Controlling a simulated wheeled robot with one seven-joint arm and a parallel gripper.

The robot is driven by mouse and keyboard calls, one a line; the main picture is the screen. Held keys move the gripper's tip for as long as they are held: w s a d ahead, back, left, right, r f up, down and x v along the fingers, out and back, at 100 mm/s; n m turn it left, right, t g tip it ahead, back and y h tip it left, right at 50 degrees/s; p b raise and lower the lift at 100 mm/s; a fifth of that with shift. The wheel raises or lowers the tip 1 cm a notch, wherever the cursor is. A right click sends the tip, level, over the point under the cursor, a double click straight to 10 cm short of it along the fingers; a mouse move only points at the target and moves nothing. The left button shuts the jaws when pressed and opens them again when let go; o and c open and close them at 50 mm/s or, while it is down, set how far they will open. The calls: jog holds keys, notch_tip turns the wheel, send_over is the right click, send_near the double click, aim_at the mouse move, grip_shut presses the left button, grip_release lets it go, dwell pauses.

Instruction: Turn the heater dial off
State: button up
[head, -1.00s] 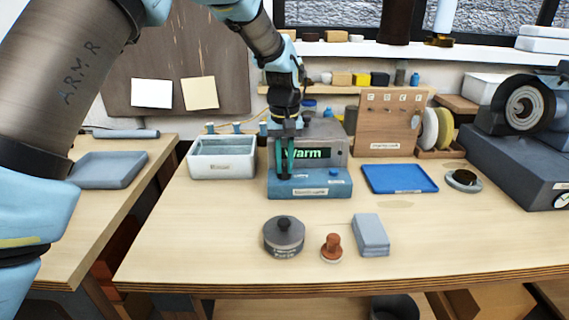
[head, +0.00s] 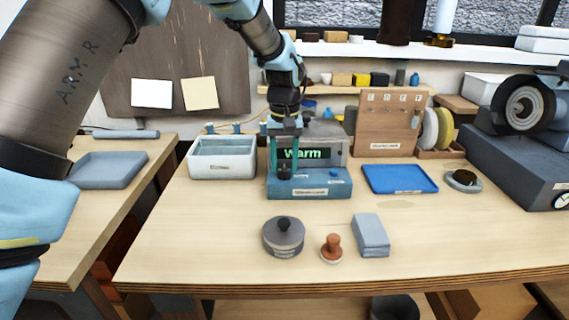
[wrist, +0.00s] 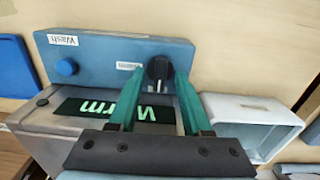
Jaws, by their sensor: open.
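The heater (head: 318,185) has a blue front base and a grey box behind it, with a display (head: 304,153) reading "warm" in green. Its black dial (head: 284,173) is at the left of the base; in the wrist view the dial (wrist: 159,68) shows a pale pointer line towards the display side. My gripper (head: 286,168) is open, pointing down over the dial. In the wrist view its green fingertips (wrist: 160,72) lie either side of the dial, with visible gaps. I cannot tell how far down the fingers reach around it.
A blue button (wrist: 67,66) is on the same base. A pale open bin (head: 222,160) stands close on the left, a blue tray (head: 400,180) on the right. A round grey pot (head: 283,240), red-brown stamp (head: 331,248) and grey block (head: 371,236) stand in front.

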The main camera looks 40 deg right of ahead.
aim_at(284, 167)
notch_tip(284, 167, up, 11)
jog(key=b, duration=0.2)
jog(key=shift+f, duration=0.2)
dwell(0.4)
jog(key=w+a+f+n, duration=0.2)
jog(key=w+a, duration=0.4)
jog(key=a, duration=0.7)
jog(key=w+a+f+n, duration=0.1)
jog(key=w+a+f, duration=0.35)
jog(key=a, duration=0.85)
jog(key=s+a+f+n, duration=0.1)
jog(key=s+a+f, duration=0.1)
jog(key=a, duration=0.9)
jog(key=s+a+f+n+t, duration=0.1)
jog(key=s+a, duration=0.3)
jog(key=a, duration=0.8)
jog(key=shift+s+a+f+n+t, duration=0.2)
jog(key=shift+s+f+n+t, duration=0.15)
jog(key=shift+n, duration=0.35)
